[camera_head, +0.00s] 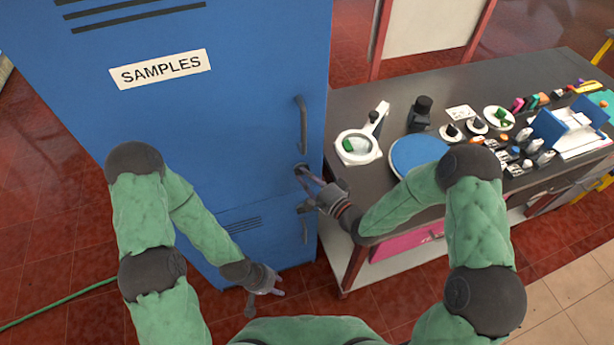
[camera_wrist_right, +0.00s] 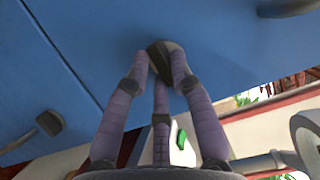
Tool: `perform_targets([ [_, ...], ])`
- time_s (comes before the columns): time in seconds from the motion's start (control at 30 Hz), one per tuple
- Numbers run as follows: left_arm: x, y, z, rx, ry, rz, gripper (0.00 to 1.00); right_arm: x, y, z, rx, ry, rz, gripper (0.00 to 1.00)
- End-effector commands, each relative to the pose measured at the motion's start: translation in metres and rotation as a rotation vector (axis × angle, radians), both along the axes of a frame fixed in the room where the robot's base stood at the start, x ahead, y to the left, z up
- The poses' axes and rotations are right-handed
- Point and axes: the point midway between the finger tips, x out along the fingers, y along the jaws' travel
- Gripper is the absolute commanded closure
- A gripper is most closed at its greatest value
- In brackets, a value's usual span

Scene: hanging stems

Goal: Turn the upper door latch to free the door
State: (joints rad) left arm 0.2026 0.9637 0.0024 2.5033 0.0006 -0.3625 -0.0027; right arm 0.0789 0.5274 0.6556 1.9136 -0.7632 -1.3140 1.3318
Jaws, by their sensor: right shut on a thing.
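The blue cabinet (camera_head: 130,140) has a SAMPLES label and a tall upper door with a dark vertical handle (camera_head: 302,125). The upper latch (camera_wrist_right: 157,46) is a small dark knob on the door below that handle. My right gripper (camera_head: 310,180) is shut on it, its purple fingers closed around the knob in the right wrist view (camera_wrist_right: 160,70); they partly hide it. The lower latch (camera_head: 305,207) sits below, near the lower door's handle (camera_head: 305,233); this latch also shows in the right wrist view (camera_wrist_right: 49,122). My left gripper (camera_head: 268,287) hangs low before the cabinet, touching nothing I can see.
A dark-topped bench (camera_head: 375,190) stands close to the cabinet's right side. It carries a magnifier stand (camera_head: 358,147), a blue disc (camera_head: 418,155), a dark jar (camera_head: 420,113) and many small items. A green hose (camera_head: 60,303) lies on the red tiled floor at left.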

Motion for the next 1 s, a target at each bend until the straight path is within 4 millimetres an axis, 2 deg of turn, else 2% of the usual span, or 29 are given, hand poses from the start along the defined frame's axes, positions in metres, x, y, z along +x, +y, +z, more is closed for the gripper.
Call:
perform_targets([
  [0.37,0.0,-0.0001,0.0022,0.0,0.0,0.0,0.6,0.0003,-0.0008,0.0016,-0.095,-0.03,-0.001,1.0],
  [1.0,0.0,0.0,0.0038,0.0,0.0,0.0,0.6,0.0002,-0.0009,0.0066,-0.636,-0.207,0.0,1.0],
])
